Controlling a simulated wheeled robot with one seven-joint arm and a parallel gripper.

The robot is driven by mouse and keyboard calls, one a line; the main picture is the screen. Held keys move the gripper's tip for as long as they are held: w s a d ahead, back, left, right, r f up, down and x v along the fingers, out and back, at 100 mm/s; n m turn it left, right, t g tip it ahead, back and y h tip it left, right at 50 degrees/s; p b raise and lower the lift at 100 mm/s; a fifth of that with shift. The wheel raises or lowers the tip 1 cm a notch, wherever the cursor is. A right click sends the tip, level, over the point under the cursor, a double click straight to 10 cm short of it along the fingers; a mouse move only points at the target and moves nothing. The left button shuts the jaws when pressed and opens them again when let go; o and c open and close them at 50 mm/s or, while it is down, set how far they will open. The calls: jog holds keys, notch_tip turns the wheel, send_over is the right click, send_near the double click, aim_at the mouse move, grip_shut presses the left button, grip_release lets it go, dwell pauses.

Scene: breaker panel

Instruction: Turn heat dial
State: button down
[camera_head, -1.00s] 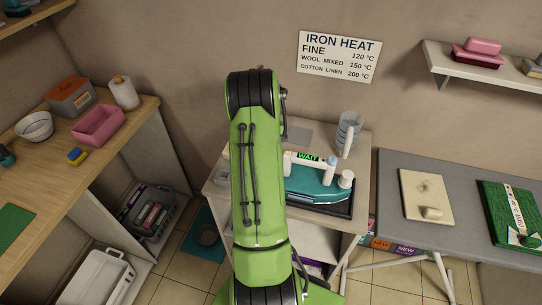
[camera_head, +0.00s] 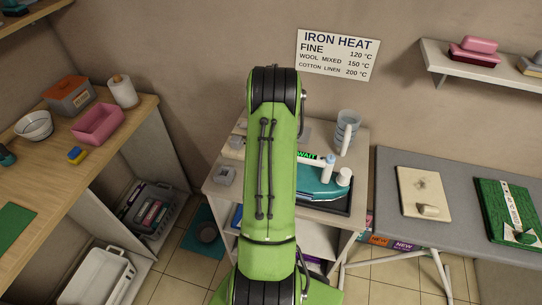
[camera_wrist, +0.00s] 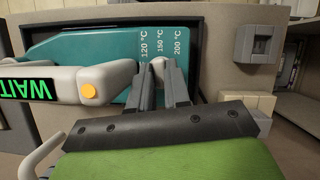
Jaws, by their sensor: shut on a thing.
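The teal iron (camera_head: 318,192) lies on the small stand, partly hidden by my arm in the head view. In the wrist view the iron's teal body (camera_wrist: 90,42) carries printed marks for 120 °C, 150 °C and 200 °C. My gripper (camera_wrist: 161,68) is at these marks, its two grey fingers closed just below the 150 °C mark. The heat dial between the fingers is mostly hidden, so I cannot tell its setting. The iron's white handle (camera_wrist: 106,74) has an orange button (camera_wrist: 88,90). Its display (camera_wrist: 28,88) reads WAIT in green.
A wall sign (camera_head: 338,55) lists fine 120 °C, wool mixed 150 °C and cotton linen 200 °C. A grey cup (camera_head: 347,128) stands behind the iron. An ironing board (camera_head: 385,205) holding a cream cloth and a green folded one is at right.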

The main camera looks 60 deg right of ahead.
jog(key=c, duration=1.1)
grip_release()
